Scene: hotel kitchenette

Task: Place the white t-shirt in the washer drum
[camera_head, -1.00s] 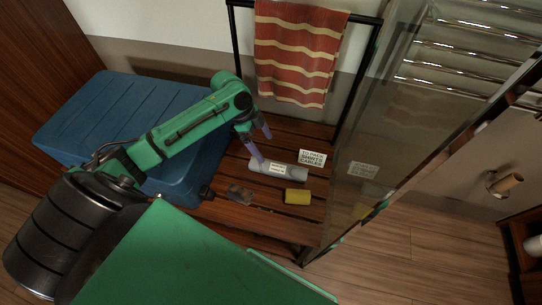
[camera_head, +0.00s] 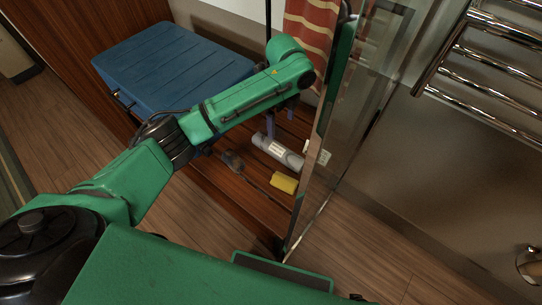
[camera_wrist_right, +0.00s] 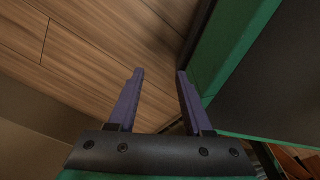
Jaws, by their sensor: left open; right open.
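Neither the white t-shirt nor the washer drum is visible in these frames. My left gripper (camera_head: 280,118) is over the wooden slatted bench in the head view, close to a grey cylindrical object with a white label. Its purple fingers are partly hidden behind my green arm, and it is open with nothing seen in it. My right gripper (camera_wrist_right: 158,76) is open and empty in the right wrist view, with wood floor beyond its fingers.
The grey cylinder (camera_head: 277,151) and a yellow block (camera_head: 284,183) lie on the bench. A glass panel (camera_head: 345,150) stands to the right, with a chrome rail rack (camera_head: 490,75) beyond. Wood floor (camera_head: 375,255) is open at lower right.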

